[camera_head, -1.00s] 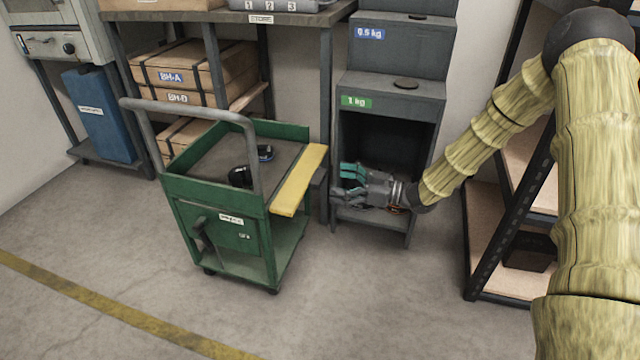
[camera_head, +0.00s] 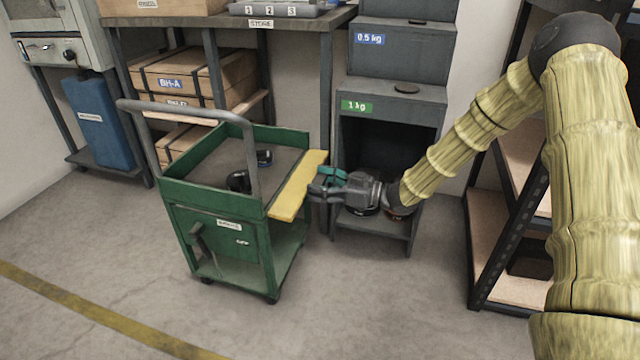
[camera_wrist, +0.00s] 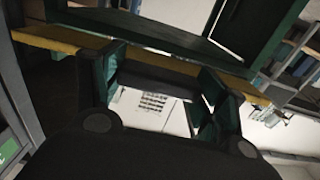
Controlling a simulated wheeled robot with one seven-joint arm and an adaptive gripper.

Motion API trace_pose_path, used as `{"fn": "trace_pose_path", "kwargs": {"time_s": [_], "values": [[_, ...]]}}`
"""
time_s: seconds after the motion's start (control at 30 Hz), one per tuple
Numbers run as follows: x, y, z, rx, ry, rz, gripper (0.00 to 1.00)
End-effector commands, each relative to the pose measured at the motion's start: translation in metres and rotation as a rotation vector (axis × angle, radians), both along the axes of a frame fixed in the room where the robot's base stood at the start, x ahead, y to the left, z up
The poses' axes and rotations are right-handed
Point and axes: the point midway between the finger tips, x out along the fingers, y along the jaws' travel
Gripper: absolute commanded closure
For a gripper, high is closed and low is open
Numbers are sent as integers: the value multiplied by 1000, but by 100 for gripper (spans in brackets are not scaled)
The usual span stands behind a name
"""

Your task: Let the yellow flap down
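The yellow flap (camera_head: 298,188) sticks out roughly level from the right side of the green cart (camera_head: 235,225). In the wrist view the flap (camera_wrist: 50,40) is a yellow strip running across behind my fingers, partly hidden by them. My gripper (camera_head: 318,186) is at the flap's outer right edge, pointing left. In the wrist view my gripper (camera_wrist: 158,80) has its teal-padded fingers spread apart. A dark bar (camera_wrist: 155,78) lies between them, beside the flap's edge. I cannot tell whether the fingers touch it.
Two dark round objects, one at the back (camera_head: 264,158), lie on the cart's top. A grey cabinet (camera_head: 390,95) with a dark open compartment stands close behind my gripper. A shelf rack (camera_head: 500,220) is at right. Floor in front is clear.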

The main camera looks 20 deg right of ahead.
Motion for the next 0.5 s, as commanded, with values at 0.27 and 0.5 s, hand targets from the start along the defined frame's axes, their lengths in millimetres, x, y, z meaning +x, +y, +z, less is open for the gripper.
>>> {"fn": "trace_pose_path", "kwargs": {"time_s": [0.27,0.5], "values": [[1,2,2,-2,1,1,72],[1,4,9,-34,23,3,72]]}}
